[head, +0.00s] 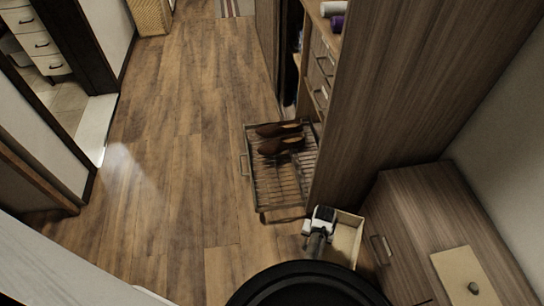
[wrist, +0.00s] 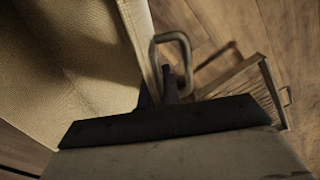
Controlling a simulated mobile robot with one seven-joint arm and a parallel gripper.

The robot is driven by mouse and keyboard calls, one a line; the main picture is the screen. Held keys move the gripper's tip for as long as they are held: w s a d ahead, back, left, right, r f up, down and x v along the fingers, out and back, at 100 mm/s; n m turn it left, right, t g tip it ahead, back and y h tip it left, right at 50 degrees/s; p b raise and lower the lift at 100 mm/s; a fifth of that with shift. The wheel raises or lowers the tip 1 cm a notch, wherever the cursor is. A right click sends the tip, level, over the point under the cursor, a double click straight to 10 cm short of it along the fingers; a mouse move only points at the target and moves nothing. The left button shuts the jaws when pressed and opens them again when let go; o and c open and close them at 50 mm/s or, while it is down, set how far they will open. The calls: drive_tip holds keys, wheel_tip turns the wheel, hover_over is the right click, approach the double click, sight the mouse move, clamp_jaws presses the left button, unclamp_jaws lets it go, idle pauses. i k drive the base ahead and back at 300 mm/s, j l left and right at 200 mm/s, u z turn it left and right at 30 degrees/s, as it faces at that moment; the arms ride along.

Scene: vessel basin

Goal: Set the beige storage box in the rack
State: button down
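The beige storage box (head: 347,241) is open-topped and sits at the lower middle of the head view, just left of the low wooden cabinet. In the wrist view its fabric-like inside (wrist: 70,60) fills the left side. My gripper (head: 318,228) is at the box's left side. In the wrist view its dark fingers (wrist: 160,92) are close together at the box's wall, beside a loop-shaped handle (wrist: 178,38), and appear shut on it. The pulled-out wire rack (head: 268,190) is above and left of the box, and also shows in the wrist view (wrist: 240,80). Whether the box touches the floor is hidden.
Brown shoes (head: 278,146) lie in the far part of the rack; its near part is bare. A tall wardrobe side panel (head: 390,80) stands right of the rack. The low cabinet (head: 420,215) with a handle is close on the right. Wooden floor (head: 190,150) is clear to the left.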

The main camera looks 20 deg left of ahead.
sight(279, 179)
drive_tip(key=i+j+u, duration=0.1)
drive_tip(key=u, duration=0.25)
drive_tip(key=i+j+u, duration=0.1)
drive_tip(key=u, duration=0.25)
drive_tip(key=i+u, duration=0.2)
drive_tip(key=u, duration=0.15)
drive_tip(key=i+j+u, duration=0.15)
drive_tip(key=i+u, duration=0.15)
drive_tip(key=u, duration=0.15)
drive_tip(key=i+j+u, duration=0.1)
drive_tip(key=i+u, duration=0.15)
drive_tip(key=u, duration=0.2)
drive_tip(key=i+j+z, duration=0.1)
drive_tip(key=i+z, duration=0.2)
drive_tip(key=z, duration=0.15)
drive_tip(key=i+j+z, duration=0.15)
drive_tip(key=i+z, duration=0.25)
drive_tip(key=i+j+z, duration=0.1)
drive_tip(key=z, duration=0.35)
drive_tip(key=i+j+z, duration=0.15)
drive_tip(key=z, duration=0.35)
drive_tip(key=j+z, duration=0.25)
drive_tip(key=z, duration=0.2)
drive_tip(key=i+j+z, duration=0.1)
drive_tip(key=z, duration=0.35)
drive_tip(key=j, duration=0.1)
